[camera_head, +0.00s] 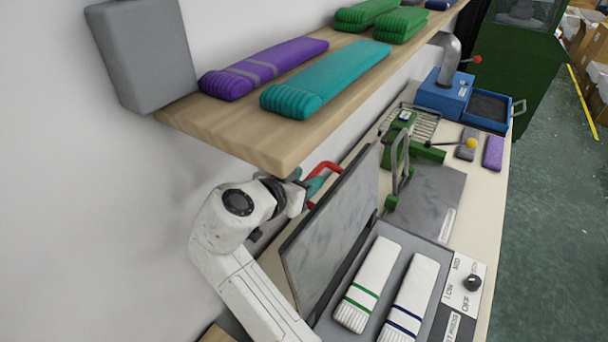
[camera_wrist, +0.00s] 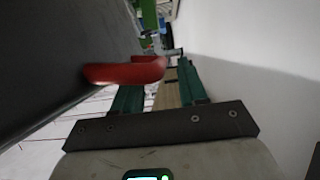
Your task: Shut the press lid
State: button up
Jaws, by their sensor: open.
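The press lid (camera_head: 335,225) is a grey marbled plate standing raised, tilted steeply, along the wall side of the press bed (camera_head: 425,245). Its red handle (camera_head: 325,167) sticks out at the upper edge on the wall side. In the wrist view the lid (camera_wrist: 55,55) fills the left and the red handle (camera_wrist: 122,73) reaches in front of the left finger toward the gap. My gripper (camera_head: 314,184) is behind the lid, close by the handle. Its green fingers (camera_wrist: 160,88) are apart; whether they touch the handle I cannot tell.
Two white striped knit pieces (camera_head: 372,275) lie on the press bed beside a knob panel (camera_head: 473,283). A wooden shelf (camera_head: 250,135) with knits overhangs my arm. A green device (camera_head: 398,150) stands beyond the lid. The wall is close on the left.

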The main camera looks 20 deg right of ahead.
jog(key=shift+d, duration=0.1)
jog(key=shift+c, duration=0.3)
grip_shut()
dwell(0.4)
